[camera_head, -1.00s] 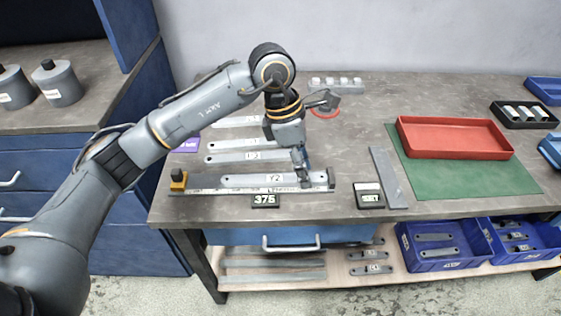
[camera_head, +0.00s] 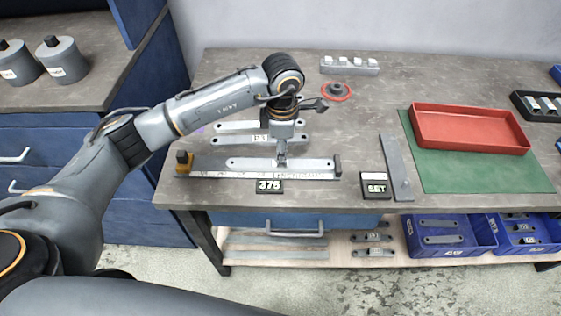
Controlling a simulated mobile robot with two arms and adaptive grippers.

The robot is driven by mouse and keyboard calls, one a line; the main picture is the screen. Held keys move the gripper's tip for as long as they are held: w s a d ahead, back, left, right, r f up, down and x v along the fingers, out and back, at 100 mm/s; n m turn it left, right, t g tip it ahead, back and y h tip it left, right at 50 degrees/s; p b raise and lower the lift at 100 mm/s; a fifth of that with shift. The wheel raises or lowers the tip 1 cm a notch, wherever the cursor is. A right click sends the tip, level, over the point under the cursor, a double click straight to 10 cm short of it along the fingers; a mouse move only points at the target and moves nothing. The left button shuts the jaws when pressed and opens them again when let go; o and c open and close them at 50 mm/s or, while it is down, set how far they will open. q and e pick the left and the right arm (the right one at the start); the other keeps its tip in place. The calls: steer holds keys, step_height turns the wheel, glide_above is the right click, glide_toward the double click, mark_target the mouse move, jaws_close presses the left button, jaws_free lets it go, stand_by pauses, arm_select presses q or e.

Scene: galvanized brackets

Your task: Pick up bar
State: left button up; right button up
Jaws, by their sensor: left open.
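A light grey flat bar (camera_head: 248,163) with rounded ends lies along the measuring fixture (camera_head: 222,175) near the table's front edge. The fixture has a yellow-brown block (camera_head: 184,160) at its left end and a dark stop at its right end. My left gripper (camera_head: 281,162) points down over the middle of this bar and covers its label. It is open; the fingers look small, and I cannot tell whether they straddle or touch the bar. More bars (camera_head: 232,139) lie behind, partly hidden by my left arm. My right gripper is not in view.
A display reading 375 (camera_head: 269,186) and a SET box (camera_head: 375,187) stand in front. A grey strip (camera_head: 396,165) lies beside the green mat (camera_head: 485,176), which carries a red tray (camera_head: 470,146). Blue bins (camera_head: 450,250) are on the shelf below.

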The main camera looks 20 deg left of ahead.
arm_select(q)
steer(key=f, duration=0.2)
steer(key=f+p, duration=0.1)
steer(key=shift+a+f, duration=0.2)
steer(key=shift+a, duration=0.05)
steer(key=shift+f, duration=0.15)
jaws_close()
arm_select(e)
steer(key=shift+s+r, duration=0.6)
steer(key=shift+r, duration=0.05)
arm_select(q)
steer(key=shift+r, duration=0.2)
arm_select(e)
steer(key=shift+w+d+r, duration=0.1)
